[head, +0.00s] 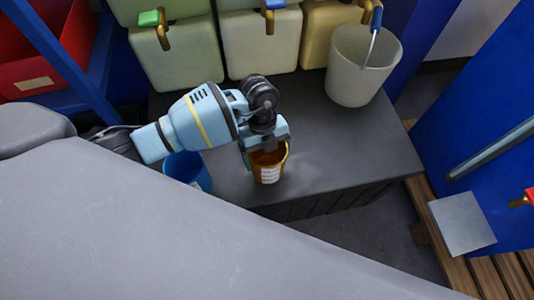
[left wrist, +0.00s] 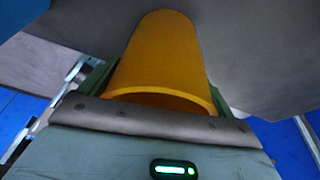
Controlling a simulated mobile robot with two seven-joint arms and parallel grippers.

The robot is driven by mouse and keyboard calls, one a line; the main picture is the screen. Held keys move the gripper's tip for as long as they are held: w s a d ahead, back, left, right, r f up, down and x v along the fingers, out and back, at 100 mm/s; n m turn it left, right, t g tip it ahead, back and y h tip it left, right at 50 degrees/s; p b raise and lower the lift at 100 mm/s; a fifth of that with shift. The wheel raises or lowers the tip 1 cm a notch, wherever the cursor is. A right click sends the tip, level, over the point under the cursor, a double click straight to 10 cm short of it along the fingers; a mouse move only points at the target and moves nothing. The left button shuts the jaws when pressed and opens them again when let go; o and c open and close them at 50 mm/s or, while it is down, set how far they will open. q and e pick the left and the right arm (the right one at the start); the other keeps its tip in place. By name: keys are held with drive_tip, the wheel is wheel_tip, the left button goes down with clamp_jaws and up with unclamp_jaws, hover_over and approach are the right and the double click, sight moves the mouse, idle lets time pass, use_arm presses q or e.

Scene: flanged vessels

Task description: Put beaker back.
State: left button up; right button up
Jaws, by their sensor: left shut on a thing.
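An orange-yellow beaker (head: 270,171) with a white label is at the front edge of the dark bench (head: 345,140) in the head view. My left gripper (head: 264,148) is shut on the beaker near its rim. The beaker looks upright; whether its base touches the bench I cannot tell. In the left wrist view the beaker (left wrist: 165,60) fills the space beyond the gripper's edge. My right gripper is not in view.
A blue container (head: 188,170) stands left of the beaker, partly hidden. A white bucket (head: 360,70) with a handle stands at the back right. Several canisters with taps (head: 262,45) line the back. The bench right of the beaker is clear.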

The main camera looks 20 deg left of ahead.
use_arm(q)
drive_tip(key=o, duration=0.9)
drive_tip(key=shift+f, duration=0.1)
drive_tip(key=shift+r, duration=0.35)
drive_tip(key=p+v, duration=0.1)
drive_tip(key=v, duration=1)
drive_tip(key=shift+r+p, duration=0.3)
